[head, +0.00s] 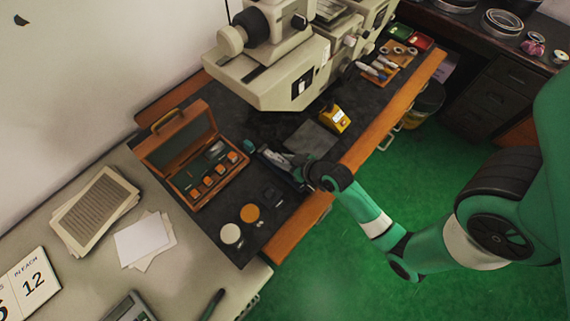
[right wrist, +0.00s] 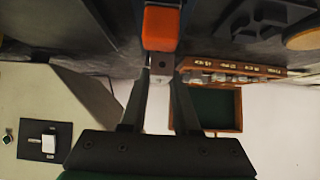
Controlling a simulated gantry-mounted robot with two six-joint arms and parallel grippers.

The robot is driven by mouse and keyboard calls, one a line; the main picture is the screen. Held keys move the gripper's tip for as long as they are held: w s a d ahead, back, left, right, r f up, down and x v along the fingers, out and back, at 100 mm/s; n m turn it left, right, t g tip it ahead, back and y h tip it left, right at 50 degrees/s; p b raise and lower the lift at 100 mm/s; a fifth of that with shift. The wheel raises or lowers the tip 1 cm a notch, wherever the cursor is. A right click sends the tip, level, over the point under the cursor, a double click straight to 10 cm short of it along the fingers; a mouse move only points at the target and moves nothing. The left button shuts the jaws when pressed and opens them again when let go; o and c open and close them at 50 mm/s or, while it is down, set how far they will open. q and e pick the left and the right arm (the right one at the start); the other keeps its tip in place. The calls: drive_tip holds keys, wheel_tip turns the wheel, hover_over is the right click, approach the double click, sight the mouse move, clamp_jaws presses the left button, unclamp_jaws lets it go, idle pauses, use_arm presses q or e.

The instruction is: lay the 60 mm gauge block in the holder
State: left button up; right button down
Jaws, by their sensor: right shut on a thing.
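My right gripper (head: 268,155) is over the dark bench mat, just right of the open wooden case. In the right wrist view its fingers (right wrist: 162,75) are shut on a metal block (right wrist: 160,64) with an orange part (right wrist: 160,28) beyond it, which looks like a gauge block. Its size mark cannot be read. The wooden case (head: 192,203) holds several orange-marked blocks; it also shows in the right wrist view (right wrist: 235,69). A dark shape (head: 272,193), possibly the holder, lies on the mat below the gripper. My left gripper is not in view.
An orange disc (head: 250,213) and a white disc (head: 231,234) lie near the mat's front end. A yellow device (head: 335,119) stands beside a grey plate (head: 311,138). A large beige machine (head: 275,82) stands behind. Papers (head: 143,240) lie on the left table.

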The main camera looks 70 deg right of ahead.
drive_tip(key=shift+s+d+f+b, duration=0.15)
drive_tip(key=shift+f+b, duration=0.6)
drive_tip(key=shift+f, duration=1)
drive_tip(key=shift+f, duration=0.1)
drive_tip(key=shift+f, duration=0.15)
drive_tip(key=c, duration=0.6)
unclamp_jaws()
drive_tip(key=shift+c, duration=0.2)
drive_tip(key=shift+s+r, duration=0.15)
drive_tip(key=shift+r, duration=0.3)
drive_tip(key=p+v, duration=0.3)
drive_tip(key=v, duration=0.8)
drive_tip(key=shift+s+r, duration=0.1)
drive_tip(key=shift+s, duration=0.1)
